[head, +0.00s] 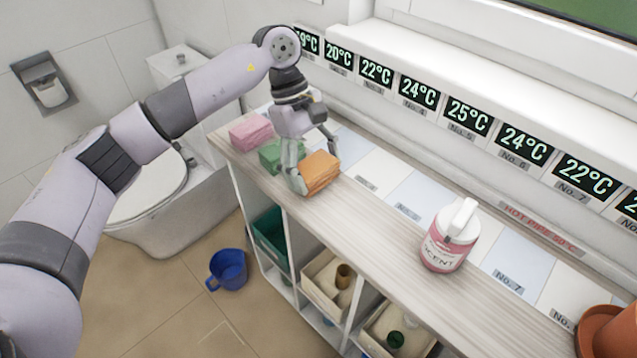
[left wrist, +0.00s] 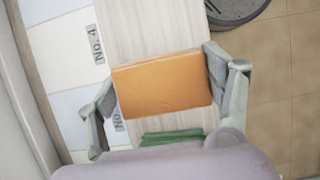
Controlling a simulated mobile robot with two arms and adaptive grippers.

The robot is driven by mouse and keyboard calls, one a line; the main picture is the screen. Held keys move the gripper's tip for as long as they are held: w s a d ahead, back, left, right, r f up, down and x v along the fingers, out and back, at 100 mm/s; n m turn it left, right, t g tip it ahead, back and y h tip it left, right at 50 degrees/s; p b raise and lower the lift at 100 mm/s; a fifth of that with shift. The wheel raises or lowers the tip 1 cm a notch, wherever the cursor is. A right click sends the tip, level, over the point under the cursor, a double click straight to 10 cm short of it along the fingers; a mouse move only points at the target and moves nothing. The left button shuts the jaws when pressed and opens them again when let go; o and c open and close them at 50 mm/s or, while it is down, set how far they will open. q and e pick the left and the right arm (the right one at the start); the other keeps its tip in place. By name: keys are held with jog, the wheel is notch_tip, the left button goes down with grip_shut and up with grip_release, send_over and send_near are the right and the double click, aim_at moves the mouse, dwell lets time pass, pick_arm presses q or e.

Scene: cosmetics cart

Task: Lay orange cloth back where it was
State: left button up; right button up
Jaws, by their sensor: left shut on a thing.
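The orange cloth (head: 320,173) is a folded block at the left part of the wooden counter top, just right of the green cloth (head: 280,156). My left gripper (head: 315,165) comes down over it from above and is shut on it. In the left wrist view the orange cloth (left wrist: 163,84) sits between the two fingers, and the green cloth (left wrist: 172,137) shows just below it. I cannot tell whether the orange cloth touches the counter. My right gripper is not in view.
A pink cloth (head: 251,132) lies at the counter's left end. A pink-and-white bottle (head: 449,238) stands further right, with terracotta pots (head: 607,330) at the right edge. Numbered pads line the back under temperature displays. The counter (head: 372,225) is clear between cloth and bottle.

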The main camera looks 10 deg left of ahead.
pick_arm(q)
notch_tip(320, 180, down, 2)
jog(key=shift+f+b, duration=0.1)
jog(key=shift+b, duration=0.2)
jog(key=shift+d+f, duration=0.2)
jog(key=shift+r, duration=0.1)
jog(key=shift+a, duration=0.1)
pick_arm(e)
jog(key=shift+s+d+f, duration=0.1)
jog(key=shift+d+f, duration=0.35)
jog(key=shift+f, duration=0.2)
pick_arm(q)
jog(key=shift+f, duration=0.25)
jog(key=o, duration=1.1)
jog(key=shift+r, duration=0.1)
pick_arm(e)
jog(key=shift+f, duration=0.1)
